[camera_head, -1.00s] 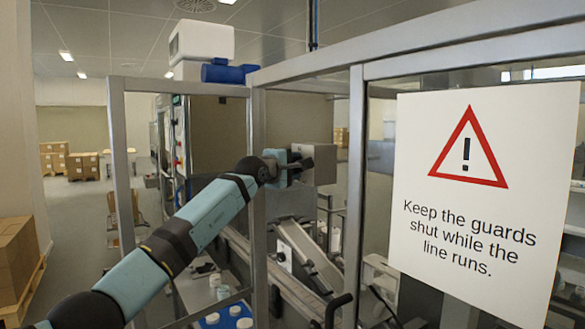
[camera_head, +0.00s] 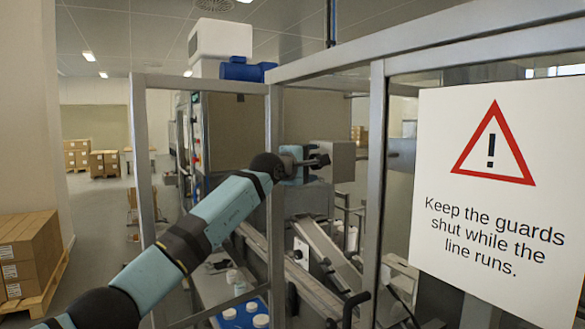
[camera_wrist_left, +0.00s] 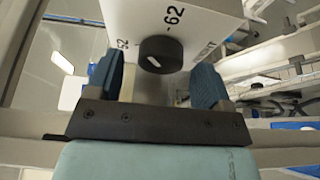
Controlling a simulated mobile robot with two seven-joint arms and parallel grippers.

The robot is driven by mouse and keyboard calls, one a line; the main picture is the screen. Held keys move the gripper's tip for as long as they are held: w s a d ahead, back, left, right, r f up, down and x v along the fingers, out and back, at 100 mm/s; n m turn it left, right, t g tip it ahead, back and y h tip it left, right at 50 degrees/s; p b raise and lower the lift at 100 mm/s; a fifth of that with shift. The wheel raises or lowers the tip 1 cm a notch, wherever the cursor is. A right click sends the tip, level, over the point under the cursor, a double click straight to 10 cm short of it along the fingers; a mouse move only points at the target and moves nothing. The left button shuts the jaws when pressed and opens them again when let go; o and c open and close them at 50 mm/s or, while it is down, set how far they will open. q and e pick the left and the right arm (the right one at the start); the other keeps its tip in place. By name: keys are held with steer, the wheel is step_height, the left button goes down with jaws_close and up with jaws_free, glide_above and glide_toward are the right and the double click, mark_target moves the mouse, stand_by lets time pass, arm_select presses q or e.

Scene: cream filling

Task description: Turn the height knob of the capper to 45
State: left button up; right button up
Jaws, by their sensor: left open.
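My left gripper (camera_head: 320,161) reaches through the guard frame to a grey box-shaped part of the capper (camera_head: 343,161) in the head view. In the left wrist view the height knob (camera_wrist_left: 160,54) is round and black with a short white mark on its face. It sits on a white panel (camera_wrist_left: 125,15) with scale numbers 52 and 62 printed beside it. The open blue fingers of my left gripper (camera_wrist_left: 157,85) stand to either side and just below the knob in the picture, with gaps; it is not gripped. The knob's exact reading cannot be told. My right gripper is not in view.
Metal guard posts (camera_head: 275,200) stand close to my left arm. A warning sign (camera_head: 495,190) hangs on the right guard panel. Below are a sloped chute (camera_head: 325,245) and a blue tray with white jars (camera_head: 245,315). Cardboard boxes (camera_head: 28,255) stand at left.

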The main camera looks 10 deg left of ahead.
arm_select(q)
steer(key=b+v, duration=0.3)
steer(key=v, duration=1)
steer(key=shift+f, duration=0.1)
step_height(320, 180, down, 4)
steer(key=w+m+t+h+p, duration=0.2)
steer(key=m+h+p, duration=0.1)
steer(key=m+p, duration=0.6)
steer(key=p+x, duration=0.3)
steer(key=x, duration=0.9)
steer(key=shift+w+d+m+p, duration=0.25)
steer(key=shift+w+m+p, duration=0.05)
steer(key=shift+w, duration=0.05)
